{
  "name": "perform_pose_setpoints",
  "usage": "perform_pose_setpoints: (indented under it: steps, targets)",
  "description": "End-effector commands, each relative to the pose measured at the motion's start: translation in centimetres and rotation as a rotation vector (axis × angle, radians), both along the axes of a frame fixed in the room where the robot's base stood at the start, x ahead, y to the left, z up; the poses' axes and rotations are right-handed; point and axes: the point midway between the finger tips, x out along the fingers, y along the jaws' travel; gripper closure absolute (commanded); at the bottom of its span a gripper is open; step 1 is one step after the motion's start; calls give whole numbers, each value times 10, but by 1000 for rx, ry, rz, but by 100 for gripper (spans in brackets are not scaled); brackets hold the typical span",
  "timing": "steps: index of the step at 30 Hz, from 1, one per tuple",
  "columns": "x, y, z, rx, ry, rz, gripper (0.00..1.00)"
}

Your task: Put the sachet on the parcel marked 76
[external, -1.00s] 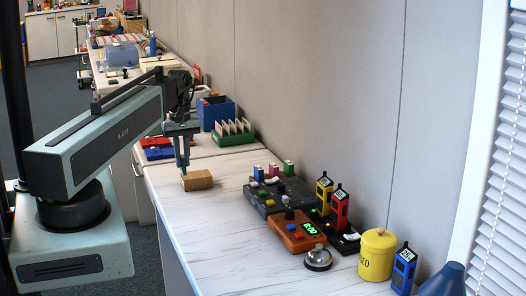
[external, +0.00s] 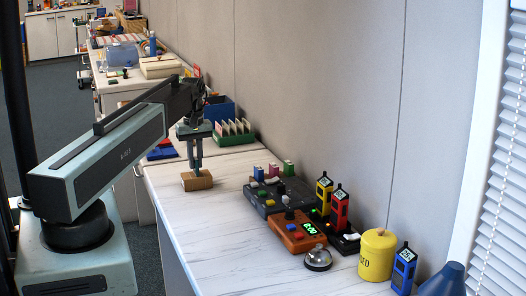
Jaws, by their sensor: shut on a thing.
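A brown box-shaped parcel (external: 188,183) lies on the white marbled worktop near its left edge. No number can be read on it. My gripper (external: 197,172) points straight down at the parcel, with its fingertips at or just above the parcel's top. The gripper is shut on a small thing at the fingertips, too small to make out. I cannot tell whether it touches the parcel. I cannot pick out the sachet for certain.
Right of the parcel stand a dark control box (external: 275,199), an orange device (external: 295,232), a bell (external: 318,259) and a yellow canister (external: 376,255). Behind are a green rack (external: 232,137) and a blue bin (external: 217,109). The worktop's front middle is clear.

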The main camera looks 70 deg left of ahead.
Motion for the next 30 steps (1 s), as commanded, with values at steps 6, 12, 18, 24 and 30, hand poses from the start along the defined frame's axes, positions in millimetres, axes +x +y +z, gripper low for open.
perform_pose_setpoints:
  steps: [6,12,18,24,30]
  targets:
    - [0,0,-4,0,0,0,100]
    - [0,0,-2,0,0,0,65]
    - [0,0,-1,0,0,0,65]
    - [0,0,15,0,0,0,65]
    - [0,0,53,0,0,0,65]
